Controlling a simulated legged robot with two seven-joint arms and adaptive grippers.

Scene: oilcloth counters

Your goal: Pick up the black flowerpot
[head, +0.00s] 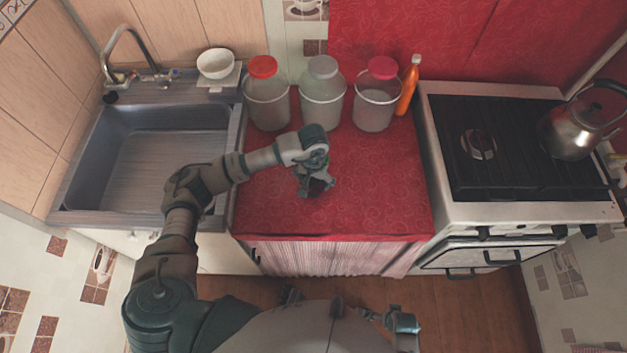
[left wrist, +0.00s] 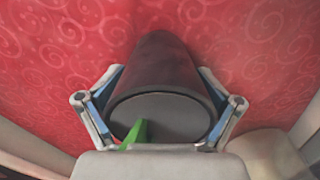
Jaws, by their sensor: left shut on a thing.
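The black flowerpot (left wrist: 165,65) fills the middle of the left wrist view. It is dark, with a round rim, a grey inside and a green piece at the opening. My left gripper (left wrist: 160,112) is shut on it, with one finger on each side near the rim. In the head view my left gripper (head: 314,180) is over the red counter, and it and the arm hide most of the pot, of which only a dark bit shows. I cannot tell whether the pot's base touches the counter.
The red oilcloth counter (head: 375,200) is clear around the gripper. Behind stand three lidded jars (head: 268,95) and an orange bottle (head: 408,86). A sink (head: 150,165) is at left, with a white bowl (head: 215,64) behind it. A stove (head: 515,140) with a kettle (head: 575,130) is at right.

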